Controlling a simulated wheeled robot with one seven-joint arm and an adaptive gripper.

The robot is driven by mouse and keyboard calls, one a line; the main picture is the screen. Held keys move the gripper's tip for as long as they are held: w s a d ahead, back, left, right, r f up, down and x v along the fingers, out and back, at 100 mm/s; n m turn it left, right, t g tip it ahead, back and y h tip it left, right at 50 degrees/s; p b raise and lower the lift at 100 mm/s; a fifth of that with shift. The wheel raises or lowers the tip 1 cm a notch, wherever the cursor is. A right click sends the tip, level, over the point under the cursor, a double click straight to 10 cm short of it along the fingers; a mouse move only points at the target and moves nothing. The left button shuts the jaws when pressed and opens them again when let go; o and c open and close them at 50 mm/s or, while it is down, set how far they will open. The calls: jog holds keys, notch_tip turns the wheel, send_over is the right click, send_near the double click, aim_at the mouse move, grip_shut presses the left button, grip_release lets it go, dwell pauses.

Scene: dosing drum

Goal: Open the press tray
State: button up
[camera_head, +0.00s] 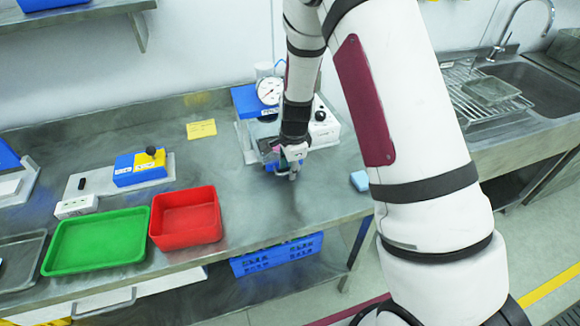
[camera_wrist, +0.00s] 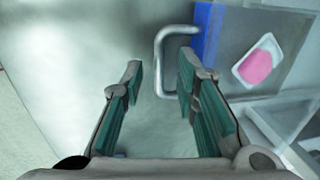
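The press (camera_head: 247,100), with a blue top and a round gauge (camera_head: 269,91), stands against the back wall in the head view, partly hidden by my arm. In the wrist view the press tray (camera_wrist: 238,80) is a grey plate with a blue front edge, holding a pink piece (camera_wrist: 257,67) in a white dish. Its metal U-shaped handle (camera_wrist: 159,50) points left. My gripper (camera_wrist: 160,75) is open, its fingertips on either side of the handle's bar in the picture. I cannot tell their depth. In the head view my gripper (camera_head: 288,168) is low in front of the press.
A red bin (camera_head: 186,218) and green tray (camera_head: 97,243) stand left on the metal bench. A blue-yellow device (camera_head: 140,167) sits behind them. A small light-blue block (camera_head: 360,180) lies right of my gripper. A sink (camera_head: 535,85) is at the far right.

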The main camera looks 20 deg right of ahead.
jog(key=shift+c, duration=0.5)
grip_shut()
jog(key=shift+s+p, duration=0.8)
jog(key=shift+s, duration=1)
jog(key=shift+o, duration=0.5)
grip_release()
jog(key=shift+f, duration=0.1)
jog(key=shift+r+p, duration=0.6)
jog(key=shift+r, duration=0.8)
notch_tip(320, 180, up, 13)
jog(key=s+p, duration=0.2)
jog(key=p, duration=0.3)
jog(key=shift+s, duration=0.15)
jog(key=shift+r, duration=0.1)
